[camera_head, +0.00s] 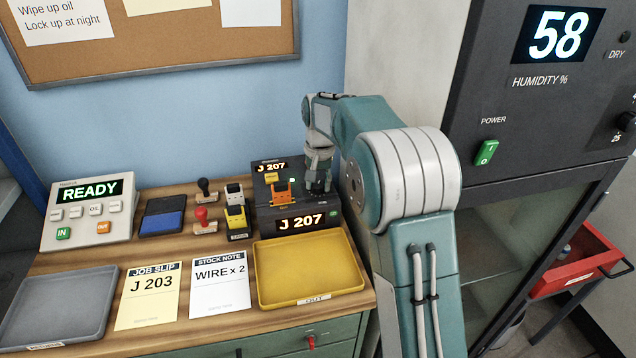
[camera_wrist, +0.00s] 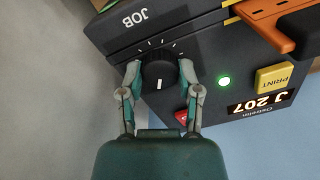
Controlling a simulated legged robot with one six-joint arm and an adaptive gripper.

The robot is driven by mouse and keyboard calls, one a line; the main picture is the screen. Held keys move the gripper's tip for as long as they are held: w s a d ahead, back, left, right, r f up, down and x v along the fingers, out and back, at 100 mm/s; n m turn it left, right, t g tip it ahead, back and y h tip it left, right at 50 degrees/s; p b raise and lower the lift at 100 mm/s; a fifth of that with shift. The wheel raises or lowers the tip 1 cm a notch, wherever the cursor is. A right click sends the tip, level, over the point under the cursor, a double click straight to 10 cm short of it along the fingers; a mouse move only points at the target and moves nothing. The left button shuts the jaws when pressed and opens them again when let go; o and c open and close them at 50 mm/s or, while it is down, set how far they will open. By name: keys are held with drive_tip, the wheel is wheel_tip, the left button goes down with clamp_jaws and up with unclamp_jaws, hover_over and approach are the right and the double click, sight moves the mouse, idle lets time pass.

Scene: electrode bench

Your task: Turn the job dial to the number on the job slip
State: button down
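The job slip (camera_head: 147,296) lies on the bench and reads J 203. The dark printer box (camera_head: 284,196) shows J 207 on its front display (camera_head: 300,222) and on its small top display. In the wrist view that top display (camera_wrist: 262,103) also reads J 207, upside down. The black job dial (camera_wrist: 160,76), with a white pointer mark, sits on the panel by the word JOB. My gripper (camera_wrist: 160,75) has a finger on each side of the dial, and the fingertips appear to touch it. In the head view my gripper (camera_head: 318,188) is at the box's right end, with the dial hidden.
The yellow PRINT button (camera_wrist: 286,78), a lit green lamp (camera_wrist: 224,82) and an orange handle (camera_wrist: 298,26) are close to the dial. The yellow OUT tray (camera_head: 310,299), stock note (camera_head: 220,285) and stamps (camera_head: 204,218) are on the bench. The humidity cabinet (camera_head: 540,130) stands right.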

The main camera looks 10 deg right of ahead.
sight(318, 183)
drive_tip(key=shift+f+n, duration=0.1)
drive_tip(key=shift+n, duration=0.2)
drive_tip(key=shift+a+f+n, duration=0.1)
drive_tip(key=shift+n, duration=2.6)
drive_tip(key=shift+c, duration=1.5)
unclamp_jaws()
wheel_tip(318, 183, up, 12)
drive_tip(key=shift+w, duration=0.15)
